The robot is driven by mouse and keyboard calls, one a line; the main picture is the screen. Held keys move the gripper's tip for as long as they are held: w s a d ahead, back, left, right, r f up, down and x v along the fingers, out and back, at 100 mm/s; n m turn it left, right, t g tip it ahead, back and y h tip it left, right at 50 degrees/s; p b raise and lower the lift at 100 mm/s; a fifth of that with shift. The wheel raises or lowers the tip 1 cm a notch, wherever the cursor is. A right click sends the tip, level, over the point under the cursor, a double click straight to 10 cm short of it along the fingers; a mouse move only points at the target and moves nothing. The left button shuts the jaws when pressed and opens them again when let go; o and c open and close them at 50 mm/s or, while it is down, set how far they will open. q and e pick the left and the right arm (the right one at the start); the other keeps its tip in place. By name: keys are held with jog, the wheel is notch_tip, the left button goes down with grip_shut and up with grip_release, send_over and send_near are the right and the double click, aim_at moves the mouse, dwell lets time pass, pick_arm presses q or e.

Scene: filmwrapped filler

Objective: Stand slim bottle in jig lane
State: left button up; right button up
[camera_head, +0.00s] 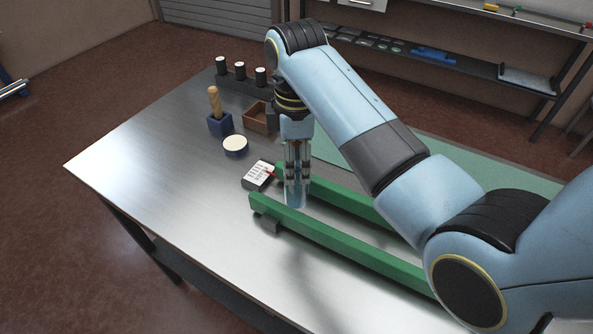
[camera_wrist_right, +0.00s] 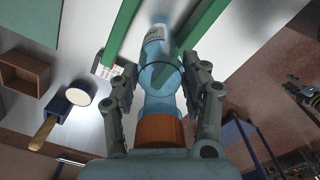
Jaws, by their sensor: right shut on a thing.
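The slim bottle (camera_wrist_right: 158,78) is clear blue with an orange-brown cap (camera_wrist_right: 158,130), a dark band and a pale label. My right gripper (camera_head: 297,172) is shut on it from above, with one finger on each side. The bottle looks upright in the head view (camera_head: 296,198). Its lower end is between the front green rail (camera_head: 335,243) and the back green rail (camera_head: 335,196) of the jig lane, near the lane's left end. I cannot tell whether its base touches the table.
A printed white card block (camera_head: 258,175) stands close left of the back rail. Behind are a round white-topped tin (camera_head: 235,146), a blue block with a wooden handle (camera_head: 220,124), a brown box (camera_head: 256,118) and a dark rack (camera_head: 240,84). The table's left front (camera_head: 170,185) is clear.

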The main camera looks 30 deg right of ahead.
pick_arm(q)
jog(key=shift+s+r+p, duration=0.35)
jog(key=shift+s, duration=0.1)
pick_arm(e)
jog(key=shift+f, duration=2)
jog(key=o, duration=1.2)
jog(key=shift+f, duration=0.15)
jog(key=shift+o, duration=0.2)
notch_tip(320, 180, up, 10)
jog(key=shift+r+b, duration=0.1)
jog(key=shift+b, duration=0.7)
jog(key=shift+r+p, duration=0.6)
jog(key=shift+r, duration=0.5)
pick_arm(q)
jog(key=shift+a, duration=0.1)
